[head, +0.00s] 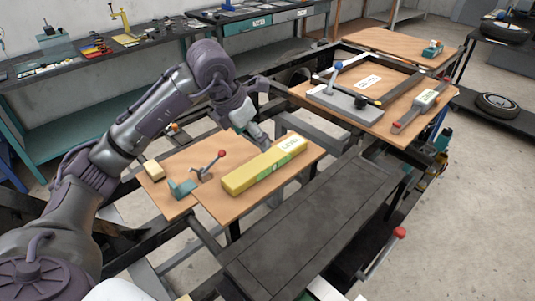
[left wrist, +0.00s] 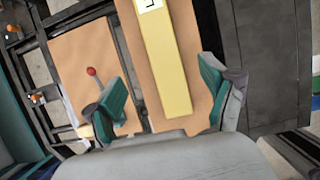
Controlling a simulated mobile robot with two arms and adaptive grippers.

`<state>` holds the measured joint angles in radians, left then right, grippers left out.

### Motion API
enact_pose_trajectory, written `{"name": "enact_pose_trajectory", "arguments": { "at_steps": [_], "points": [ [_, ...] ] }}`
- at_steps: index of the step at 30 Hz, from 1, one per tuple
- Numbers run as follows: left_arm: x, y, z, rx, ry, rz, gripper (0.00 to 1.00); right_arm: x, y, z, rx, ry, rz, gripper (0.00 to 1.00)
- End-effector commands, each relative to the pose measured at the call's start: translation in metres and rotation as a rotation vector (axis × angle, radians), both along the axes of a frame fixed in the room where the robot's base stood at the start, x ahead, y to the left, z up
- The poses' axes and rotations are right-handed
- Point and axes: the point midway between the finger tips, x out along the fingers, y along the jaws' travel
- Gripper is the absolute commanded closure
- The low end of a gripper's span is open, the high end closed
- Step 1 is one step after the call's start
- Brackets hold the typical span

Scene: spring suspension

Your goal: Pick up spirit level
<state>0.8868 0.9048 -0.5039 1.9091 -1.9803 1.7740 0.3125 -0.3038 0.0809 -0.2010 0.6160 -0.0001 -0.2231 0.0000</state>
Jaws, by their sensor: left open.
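The spirit level (head: 262,169) is a long yellow bar with a white label and a green patch. It lies flat on a wooden board in the middle of the head view. My left gripper (head: 258,137) is open just above and behind the level in that view. In the left wrist view the level (left wrist: 168,65) runs lengthwise between the two spread teal fingers of the gripper (left wrist: 162,72). Space shows on both sides of the level, and no contact is visible. My right gripper is not in view.
A red-knobbed lever clamp (head: 207,167), a teal block (head: 182,188) and a small yellow block (head: 154,170) sit left of the level. A second board (head: 300,90) holds a grey plate tool (head: 345,104). A dark flat panel (head: 310,225) lies in front.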

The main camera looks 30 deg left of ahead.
Motion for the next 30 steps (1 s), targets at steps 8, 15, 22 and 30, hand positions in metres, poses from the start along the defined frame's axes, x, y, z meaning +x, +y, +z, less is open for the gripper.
{"name": "enact_pose_trajectory", "arguments": {
  "at_steps": [8,15,22,30],
  "points": [
    [0.018,-0.007,-0.044,-0.002,0.004,0.0,0.17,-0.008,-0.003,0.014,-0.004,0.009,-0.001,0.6],
    [0.025,-0.011,-0.058,-0.002,0.005,0.0,0.17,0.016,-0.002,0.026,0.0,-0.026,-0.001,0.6],
    [0.04,-0.019,-0.089,-0.002,0.005,0.001,0.17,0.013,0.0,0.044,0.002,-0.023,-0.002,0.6],
    [0.044,-0.019,-0.099,0.0,0.0,0.0,0.17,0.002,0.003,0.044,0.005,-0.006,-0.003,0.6]
  ]
}}
